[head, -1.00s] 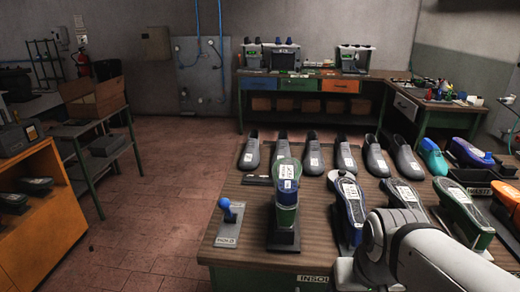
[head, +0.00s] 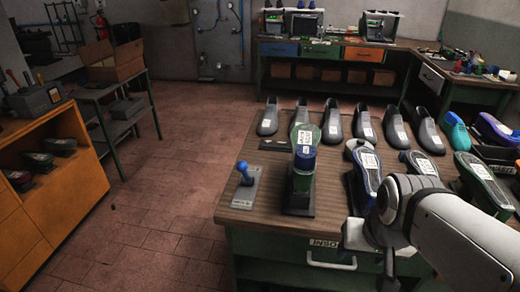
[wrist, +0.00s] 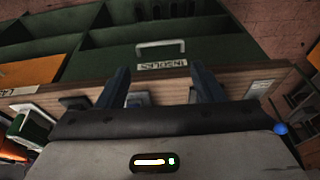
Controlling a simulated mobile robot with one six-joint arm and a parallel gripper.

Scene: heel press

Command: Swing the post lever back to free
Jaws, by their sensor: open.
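The post lever, with its blue ball knob (head: 243,167), stands on a grey labelled plate (head: 246,190) at the left front of the bench. It leans toward the back left, away from the plate's near-edge label. The knob also shows at the right edge of the wrist view (wrist: 281,128).
The wooden bench (head: 232,208) holds several grey shoes at the back and several soled lasts at right. A drawer handle (head: 330,262) sticks out at its front. An orange cabinet (head: 85,180) stands at left.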

